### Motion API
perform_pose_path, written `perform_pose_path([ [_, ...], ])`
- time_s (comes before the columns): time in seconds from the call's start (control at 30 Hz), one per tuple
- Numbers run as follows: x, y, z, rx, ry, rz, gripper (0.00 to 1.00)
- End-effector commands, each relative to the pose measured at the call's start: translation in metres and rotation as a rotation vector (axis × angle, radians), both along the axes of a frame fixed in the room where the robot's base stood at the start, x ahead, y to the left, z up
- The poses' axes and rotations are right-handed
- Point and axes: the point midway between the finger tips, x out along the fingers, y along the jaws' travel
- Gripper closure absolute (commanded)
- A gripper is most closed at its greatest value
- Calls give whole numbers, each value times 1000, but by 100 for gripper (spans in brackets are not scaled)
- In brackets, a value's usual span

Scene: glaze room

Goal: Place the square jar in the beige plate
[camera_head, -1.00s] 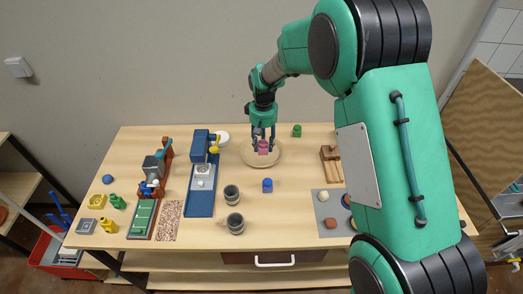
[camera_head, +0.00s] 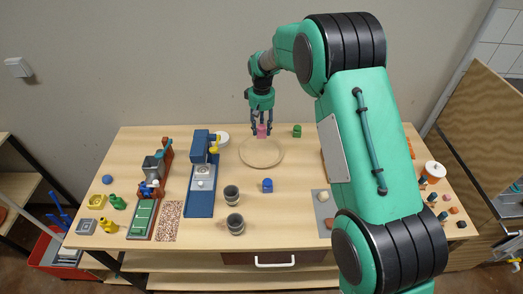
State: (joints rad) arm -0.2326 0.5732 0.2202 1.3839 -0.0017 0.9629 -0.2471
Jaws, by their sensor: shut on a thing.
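My gripper (camera_head: 262,125) is shut on a small pink jar (camera_head: 262,132). The jar hangs upright just below the fingers, and in the picture it shows above the far rim of the beige plate (camera_head: 261,155). The plate is round and shallow, stands on the table and looks empty. The jar appears raised above the table; whether it is over the rim or behind it I cannot tell. Two similar small jars stand on the table: a blue one (camera_head: 267,185) in front of the plate and a green one (camera_head: 297,131) behind it to the right.
Two grey cups (camera_head: 233,222) stand front left of the plate. A blue machine (camera_head: 203,180) and a white bowl (camera_head: 221,138) are to its left. A grey mat (camera_head: 323,208) with round pieces lies front right, partly hidden by my arm. The table around the blue jar is clear.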

Motion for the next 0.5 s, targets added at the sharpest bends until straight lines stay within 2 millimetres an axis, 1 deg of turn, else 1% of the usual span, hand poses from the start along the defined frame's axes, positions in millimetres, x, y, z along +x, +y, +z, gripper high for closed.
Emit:
perform_pose_path([
  [0.17,0,0,-7,0,1,0,94],
  [0.5,0,0,-52,0,1,0,94],
])
